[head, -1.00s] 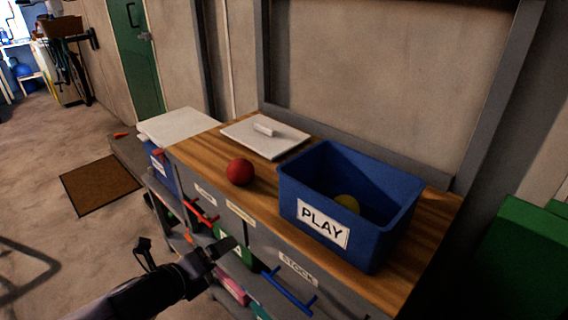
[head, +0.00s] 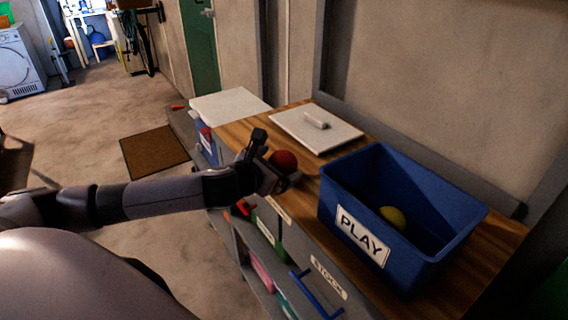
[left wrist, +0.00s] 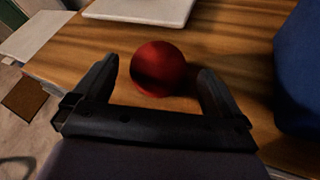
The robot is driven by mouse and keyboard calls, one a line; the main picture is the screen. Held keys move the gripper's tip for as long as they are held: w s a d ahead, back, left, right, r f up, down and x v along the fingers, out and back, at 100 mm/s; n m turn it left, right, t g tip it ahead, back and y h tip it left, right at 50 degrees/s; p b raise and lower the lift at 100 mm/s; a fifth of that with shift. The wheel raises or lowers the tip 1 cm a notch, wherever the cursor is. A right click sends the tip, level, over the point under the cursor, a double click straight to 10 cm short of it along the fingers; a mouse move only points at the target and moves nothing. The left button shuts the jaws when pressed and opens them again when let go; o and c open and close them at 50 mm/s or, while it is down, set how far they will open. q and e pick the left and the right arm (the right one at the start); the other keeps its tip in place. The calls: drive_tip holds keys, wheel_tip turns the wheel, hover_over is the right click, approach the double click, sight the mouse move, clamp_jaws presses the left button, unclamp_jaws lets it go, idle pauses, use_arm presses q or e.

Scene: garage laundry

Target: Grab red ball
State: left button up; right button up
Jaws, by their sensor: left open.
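The red ball (head: 284,160) sits on the wooden top of a cabinet, left of the blue bin. In the left wrist view the red ball (left wrist: 158,68) lies just ahead of and partly between the fingers. My left gripper (head: 275,160) reaches in from the left at the ball, and its fingers hide part of it in the head view. In the left wrist view the left gripper (left wrist: 155,85) is open, one finger on each side, with a gap to the ball on the right. My right gripper is not in view.
A blue bin labelled PLAY (head: 336,205) with a yellow ball (head: 393,217) inside stands right of the red ball. A white lidded board (head: 290,128) lies behind it. Drawers with handles (head: 318,292) front the cabinet. Bare wood lies around the ball.

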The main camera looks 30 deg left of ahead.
sight(285, 161)
use_arm(q)
drive_tip(key=shift+x, duration=2.05)
drive_tip(key=shift+c, duration=0.3)
drive_tip(key=c, duration=1)
drive_tip(key=shift+r, duration=0.1)
